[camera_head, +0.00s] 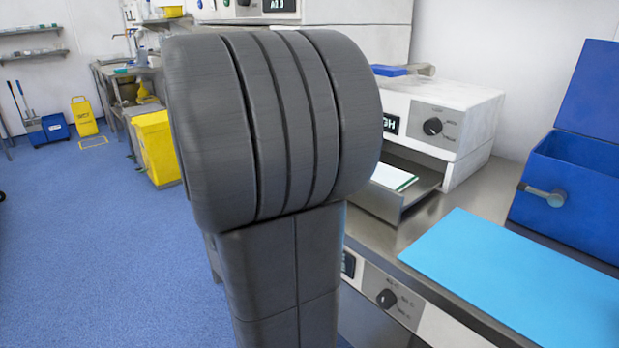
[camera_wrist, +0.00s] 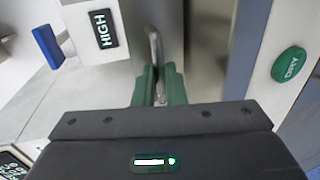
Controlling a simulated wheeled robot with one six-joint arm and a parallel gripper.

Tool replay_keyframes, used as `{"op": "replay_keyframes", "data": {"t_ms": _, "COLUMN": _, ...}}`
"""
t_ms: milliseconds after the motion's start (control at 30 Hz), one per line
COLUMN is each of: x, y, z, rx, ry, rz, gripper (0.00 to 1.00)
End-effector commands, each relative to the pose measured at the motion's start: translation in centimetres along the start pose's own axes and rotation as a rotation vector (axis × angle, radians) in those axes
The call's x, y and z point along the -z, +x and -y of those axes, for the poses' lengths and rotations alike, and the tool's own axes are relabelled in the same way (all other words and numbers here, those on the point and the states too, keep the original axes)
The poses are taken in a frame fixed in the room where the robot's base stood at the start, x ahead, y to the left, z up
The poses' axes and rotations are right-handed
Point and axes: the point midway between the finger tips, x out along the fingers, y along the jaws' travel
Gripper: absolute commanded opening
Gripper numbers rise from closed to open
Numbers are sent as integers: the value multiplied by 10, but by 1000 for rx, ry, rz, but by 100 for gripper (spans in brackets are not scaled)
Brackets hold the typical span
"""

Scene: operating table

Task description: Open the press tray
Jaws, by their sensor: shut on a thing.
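The press (camera_head: 450,120) is a white box with a dial and a dark display, on the metal counter. Its metal press tray (camera_head: 425,192) sticks out below the front, with a white, green-edged flat piece (camera_head: 395,176) in it. In the wrist view my gripper (camera_wrist: 158,82) has green fingers shut on the thin metal tray handle (camera_wrist: 154,45). The press display (camera_wrist: 103,28) reads HIGH in that view. In the head view my arm hides my gripper, the handle and part of the tray.
A light-blue mat (camera_head: 510,275) lies on the counter at right, near a blue box (camera_head: 570,185) with a raised lid. A second dial panel (camera_head: 390,297) is on the counter front. A round green button (camera_wrist: 289,65) shows at right in the wrist view.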

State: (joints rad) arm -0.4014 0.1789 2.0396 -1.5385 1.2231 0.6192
Motion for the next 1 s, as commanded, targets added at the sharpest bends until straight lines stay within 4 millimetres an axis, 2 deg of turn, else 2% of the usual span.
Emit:
{"op": "replay_keyframes", "data": {"t_ms": 167, "x": 0, "y": 0, "z": 1, "rx": 1, "ry": 0, "rz": 2, "gripper": 0}}
{"op": "replay_keyframes", "data": {"t_ms": 200, "x": 0, "y": 0, "z": 1, "rx": 1, "ry": 0, "rz": 1, "gripper": 16}}
{"op": "replay_keyframes", "data": {"t_ms": 300, "x": 0, "y": 0, "z": 0, "rx": 1, "ry": 0, "rz": 1, "gripper": 32}}
{"op": "replay_keyframes", "data": {"t_ms": 667, "x": 0, "y": -3, "z": 0, "rx": 0, "ry": 1, "rz": -1, "gripper": 32}}
{"op": "replay_keyframes", "data": {"t_ms": 767, "x": 1, "y": -11, "z": -1, "rx": 0, "ry": 1, "rz": -3, "gripper": 32}}
{"op": "replay_keyframes", "data": {"t_ms": 1000, "x": 1, "y": -43, "z": -1, "rx": 0, "ry": 0, "rz": -4, "gripper": 32}}
